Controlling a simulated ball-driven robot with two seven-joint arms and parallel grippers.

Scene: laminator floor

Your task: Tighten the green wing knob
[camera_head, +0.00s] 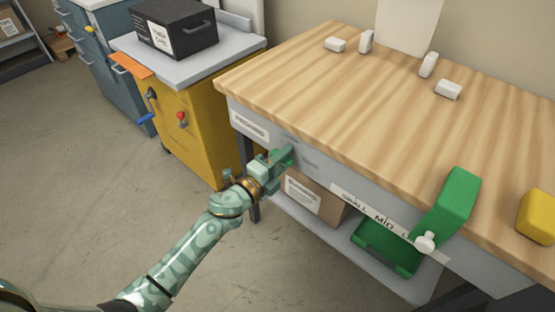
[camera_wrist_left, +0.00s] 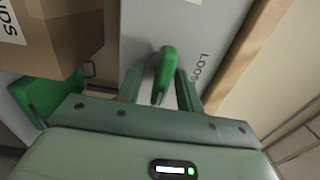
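The green wing knob (camera_wrist_left: 165,72) sits on the grey front panel of the wooden-topped bench. In the left wrist view it stands between the two fingers of my left gripper (camera_wrist_left: 160,90). The fingers are apart, with a visible gap between the left finger and the knob; the right finger looks close to it, and I cannot tell whether it touches. In the head view my left gripper (camera_head: 281,160) is at the panel below the bench edge, and only a bit of green (camera_head: 287,155) shows there. My right gripper is not in view.
The wooden bench top (camera_head: 330,90) overhangs the panel. A green block with a white knob (camera_head: 446,212) sits at its front edge, a yellow block (camera_head: 537,218) to the right. A cardboard box (camera_head: 312,203) and green bin (camera_head: 384,246) are below. A yellow cabinet (camera_head: 199,125) stands left.

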